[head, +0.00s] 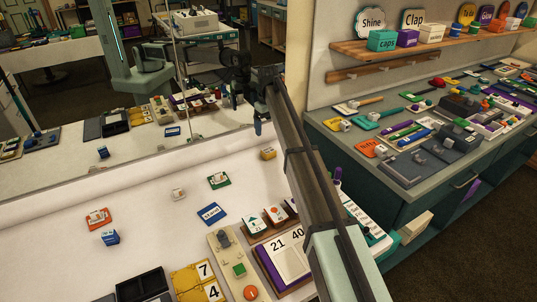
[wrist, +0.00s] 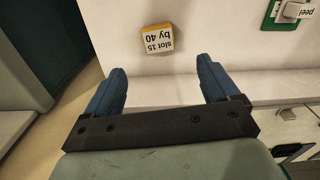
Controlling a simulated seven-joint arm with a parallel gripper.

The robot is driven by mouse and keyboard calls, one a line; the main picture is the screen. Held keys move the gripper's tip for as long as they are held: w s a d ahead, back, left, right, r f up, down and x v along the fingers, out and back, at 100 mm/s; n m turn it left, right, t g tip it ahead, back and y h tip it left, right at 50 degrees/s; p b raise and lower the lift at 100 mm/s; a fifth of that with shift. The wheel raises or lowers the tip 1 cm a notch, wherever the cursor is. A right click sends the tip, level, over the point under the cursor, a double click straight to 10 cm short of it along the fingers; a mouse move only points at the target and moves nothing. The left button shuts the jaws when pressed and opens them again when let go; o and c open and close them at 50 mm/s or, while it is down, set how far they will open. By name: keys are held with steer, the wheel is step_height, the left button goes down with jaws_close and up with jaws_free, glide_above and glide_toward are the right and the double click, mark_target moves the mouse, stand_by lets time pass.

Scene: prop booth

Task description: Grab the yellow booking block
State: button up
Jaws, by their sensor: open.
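The yellow booking block (head: 268,153) sits on the white table near the foot of the mirror.
A blue card (head: 211,214), blue cube (head: 110,237) and orange card (head: 97,218) lie farther left. A mirror stands behind. Table around the block is clear.

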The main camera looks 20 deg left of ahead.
mark_target(269, 150)
step_height(269, 150, down, 13)
steer(key=shift+w+r, duration=0.1)
steer(key=shift+r, duration=0.05)
stand_by(0.5)
steer(key=shift+c, duration=0.3)
steer(key=c, duration=1)
steer(key=shift+r, duration=0.2)
